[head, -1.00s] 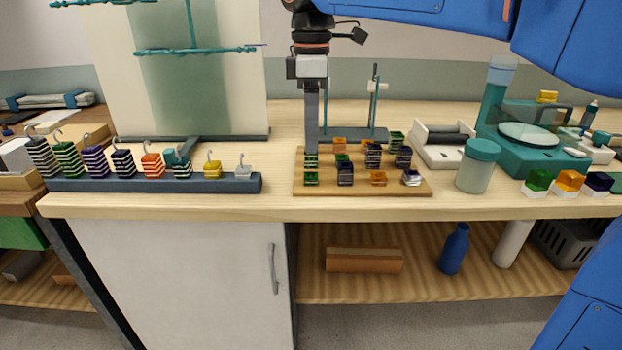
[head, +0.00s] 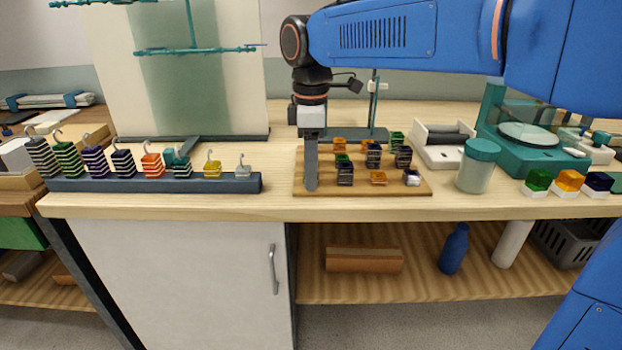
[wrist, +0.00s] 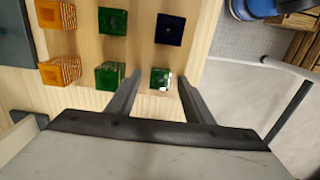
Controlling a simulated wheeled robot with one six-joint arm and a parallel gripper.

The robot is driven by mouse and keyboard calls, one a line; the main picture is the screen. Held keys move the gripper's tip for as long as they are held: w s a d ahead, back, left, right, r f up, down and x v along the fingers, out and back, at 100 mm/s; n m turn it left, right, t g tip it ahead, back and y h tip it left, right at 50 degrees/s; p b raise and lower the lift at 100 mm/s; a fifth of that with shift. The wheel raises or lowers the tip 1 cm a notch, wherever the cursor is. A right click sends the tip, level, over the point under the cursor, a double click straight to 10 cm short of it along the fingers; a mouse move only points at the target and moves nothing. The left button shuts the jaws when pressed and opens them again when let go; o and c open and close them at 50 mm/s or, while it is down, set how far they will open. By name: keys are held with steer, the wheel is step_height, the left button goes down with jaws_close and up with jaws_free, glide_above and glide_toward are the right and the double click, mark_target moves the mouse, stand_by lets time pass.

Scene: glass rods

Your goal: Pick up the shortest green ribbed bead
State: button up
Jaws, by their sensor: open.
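In the wrist view, a small green bead (wrist: 160,79) lies between the tips of my gripper (wrist: 159,88), whose two fingers are apart. Two more green beads, one nearer (wrist: 109,77) and one farther (wrist: 112,21), lie to its left. Ribs on the green beads are hard to make out here. In the head view, my gripper (head: 311,187) is down at the front left of the wooden board (head: 333,190) and hides the bead there. Other green beads show at the back right (head: 397,138) and mid-left (head: 341,157).
A dark bead (wrist: 169,29) and orange beads (wrist: 60,70) lie close by. Other dark beads (head: 345,175) and an orange one (head: 378,179) share the board. A dark rack (head: 160,184) of hooked weights stands left; a jar (head: 477,168) stands right.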

steer(key=c, duration=1.1)
steer(key=shift+r, duration=0.15)
step_height(320, 180, up, 10)
steer(key=shift+f, duration=0.1)
